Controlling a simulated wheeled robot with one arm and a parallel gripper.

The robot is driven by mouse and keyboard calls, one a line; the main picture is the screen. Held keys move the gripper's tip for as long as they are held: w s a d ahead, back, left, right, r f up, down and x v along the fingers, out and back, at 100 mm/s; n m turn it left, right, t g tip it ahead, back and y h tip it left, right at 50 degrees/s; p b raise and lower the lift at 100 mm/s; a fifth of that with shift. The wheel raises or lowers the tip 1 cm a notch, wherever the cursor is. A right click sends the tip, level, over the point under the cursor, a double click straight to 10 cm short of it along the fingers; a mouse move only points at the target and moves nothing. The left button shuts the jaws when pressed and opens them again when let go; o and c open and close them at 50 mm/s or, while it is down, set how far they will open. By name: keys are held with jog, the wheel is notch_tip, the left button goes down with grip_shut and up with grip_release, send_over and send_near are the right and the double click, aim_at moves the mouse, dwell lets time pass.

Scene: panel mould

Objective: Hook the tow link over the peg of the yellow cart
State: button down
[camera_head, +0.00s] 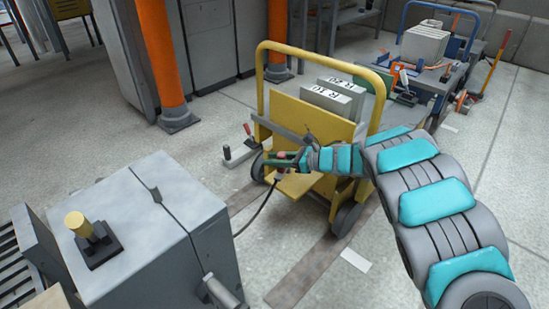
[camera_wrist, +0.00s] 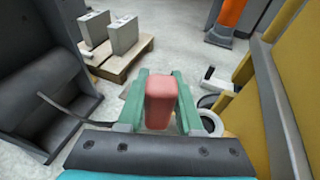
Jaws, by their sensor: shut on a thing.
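The yellow cart (camera_head: 290,112) stands mid-view in the head view, carrying grey panels (camera_head: 328,97) with dark lettering. It also shows at the right of the wrist view (camera_wrist: 299,55). My gripper (camera_head: 284,160) is in front of the cart's near face, above its small yellow ledge (camera_head: 293,185). In the wrist view my gripper's green fingers (camera_wrist: 160,98) are shut on a red, rounded block, which looks like the grip of the tow link (camera_wrist: 160,101). A dark line hangs from near my gripper towards the grey machine. I cannot make out the peg or the link's hooking end.
A grey machine (camera_head: 135,225) with a yellow knob (camera_head: 77,223) stands at the lower left. An orange post (camera_head: 158,55) rises behind. A blue cart (camera_head: 440,75) stands at the back right. Grey blocks (camera_wrist: 124,36) stand on a wooden pallet (camera_wrist: 121,64). Floor left of the cart is mostly clear.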

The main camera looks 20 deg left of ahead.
aim_at(285, 170)
jog(key=shift+f, duration=2.2)
jog(key=shift+c, duration=2.4)
grip_release()
jog(key=v, duration=0.7)
jog(key=shift+d+r, duration=0.1)
jog(key=shift+d, duration=0.3)
